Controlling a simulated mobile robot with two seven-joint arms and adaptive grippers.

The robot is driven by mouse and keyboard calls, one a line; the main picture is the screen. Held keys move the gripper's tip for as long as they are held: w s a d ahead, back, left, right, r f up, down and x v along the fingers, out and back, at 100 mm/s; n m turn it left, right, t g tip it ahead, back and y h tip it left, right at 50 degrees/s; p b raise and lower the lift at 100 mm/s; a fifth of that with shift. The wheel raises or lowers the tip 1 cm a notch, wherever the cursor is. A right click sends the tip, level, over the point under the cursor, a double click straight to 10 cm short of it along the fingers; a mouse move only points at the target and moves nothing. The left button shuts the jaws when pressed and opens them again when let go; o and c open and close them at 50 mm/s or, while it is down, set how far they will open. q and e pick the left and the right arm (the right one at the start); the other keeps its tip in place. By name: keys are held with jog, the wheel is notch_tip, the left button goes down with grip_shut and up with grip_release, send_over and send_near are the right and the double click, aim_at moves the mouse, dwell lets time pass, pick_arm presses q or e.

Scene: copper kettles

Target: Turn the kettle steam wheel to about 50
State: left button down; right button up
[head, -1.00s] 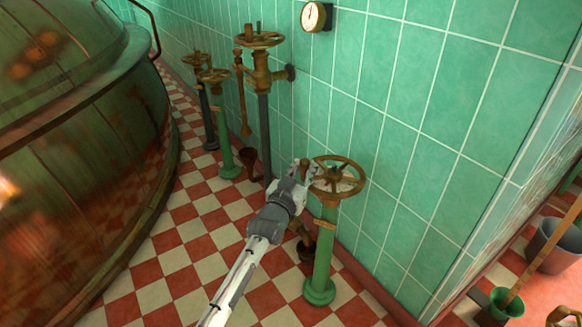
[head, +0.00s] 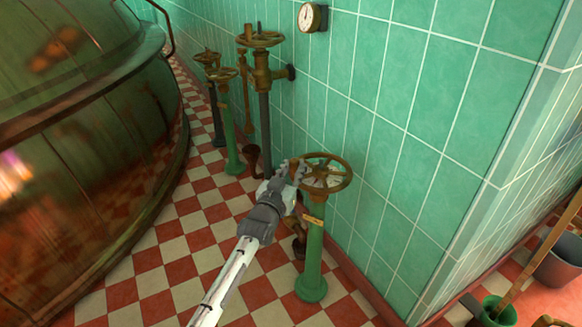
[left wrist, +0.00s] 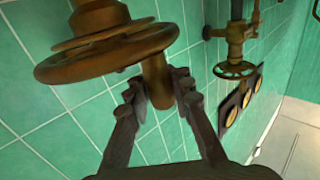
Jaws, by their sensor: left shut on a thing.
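The brown spoked wheel (head: 337,184) tops a green post (head: 313,262) near the tiled wall. A small yellow plate (head: 313,221) sits on the post; I cannot read it. My left gripper (head: 296,172) is at the wheel's left side. In the left wrist view, the wheel rim (left wrist: 75,70) spans the upper left. There my left gripper (left wrist: 160,88) has one finger on each side of the brown peg handle (left wrist: 155,75) below the rim, shut on it. A round white-faced gauge (head: 306,17) hangs on the wall; its reading is too small to tell. My right gripper is out of view.
A large copper kettle (head: 70,170) fills the left side. Several other valve wheels on posts, such as the taller one (head: 260,40), stand farther back along the wall. Checkered floor lies open between.

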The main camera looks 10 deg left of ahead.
pick_arm(q)
jog(key=shift+s+a+f+y, duration=0.1)
jog(key=shift+a+f+y, duration=0.2)
jog(key=shift+a, duration=0.1)
jog(key=c, duration=1.3)
grip_release()
jog(key=shift+r, duration=0.15)
jog(key=shift+c, duration=0.2)
jog(key=shift+o, duration=0.2)
jog(key=shift+d+r, duration=0.1)
jog(key=s+a, duration=0.2)
jog(key=s, duration=1)
jog(key=shift+a, duration=0.15)
jog(key=shift+c, duration=0.3)
